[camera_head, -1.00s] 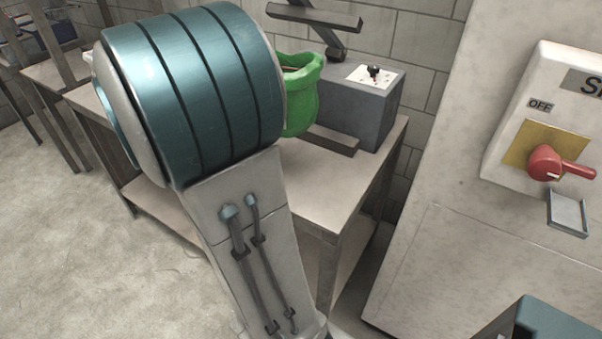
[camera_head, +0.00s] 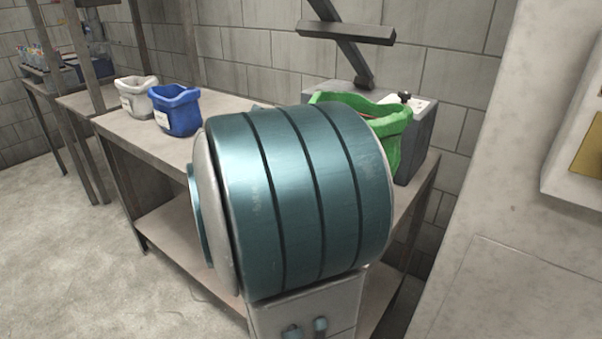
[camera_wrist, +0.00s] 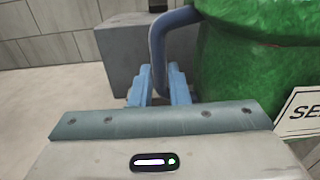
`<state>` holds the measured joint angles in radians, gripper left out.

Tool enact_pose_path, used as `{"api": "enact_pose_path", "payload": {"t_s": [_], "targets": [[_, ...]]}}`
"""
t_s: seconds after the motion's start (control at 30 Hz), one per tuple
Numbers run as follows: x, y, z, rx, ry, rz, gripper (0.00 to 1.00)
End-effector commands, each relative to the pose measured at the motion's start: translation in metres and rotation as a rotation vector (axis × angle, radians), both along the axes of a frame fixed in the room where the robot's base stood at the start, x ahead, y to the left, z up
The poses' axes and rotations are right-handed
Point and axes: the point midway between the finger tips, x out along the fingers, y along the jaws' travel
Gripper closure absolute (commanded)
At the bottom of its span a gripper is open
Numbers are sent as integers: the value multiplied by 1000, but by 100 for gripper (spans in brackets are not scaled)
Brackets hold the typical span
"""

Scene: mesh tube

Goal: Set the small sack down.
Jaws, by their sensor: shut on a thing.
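A green sack (camera_head: 392,128) with an open top shows behind my arm in the head view, in front of a grey box. It fills the right of the wrist view (camera_wrist: 262,65), with part of a white label. A blue curved handle (camera_wrist: 158,50) runs down beside the sack's left side. My gripper (camera_wrist: 160,90) is shut on this handle in the wrist view; my arm hides it in the head view. The sack's bottom is hidden, so I cannot tell whether it touches the table.
A long table (camera_head: 130,138) with a lower shelf stands along the wall. A white sack (camera_head: 137,98) and a blue sack (camera_head: 177,110) stand at its left part. The grey box (camera_head: 420,140) is behind the green sack. A pale cabinet (camera_head: 490,220) stands at right.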

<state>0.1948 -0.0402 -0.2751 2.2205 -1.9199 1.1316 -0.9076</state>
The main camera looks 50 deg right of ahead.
Motion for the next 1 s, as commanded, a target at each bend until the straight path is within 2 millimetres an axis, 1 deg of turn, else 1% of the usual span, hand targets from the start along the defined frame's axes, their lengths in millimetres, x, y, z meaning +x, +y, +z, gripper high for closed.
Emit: {"api": "enact_pose_path", "payload": {"t_s": [0.03,0.4,0.53,0.7,0.83,1.0], "targets": [[9,-3,-7,-3,6,1,100],[66,-26,-44,-3,5,0,100],[82,-33,-54,-3,3,0,100],[93,-38,-60,-3,2,0,100],[95,-38,-64,-3,2,0,100],[95,-38,-86,-2,4,0,100]]}}
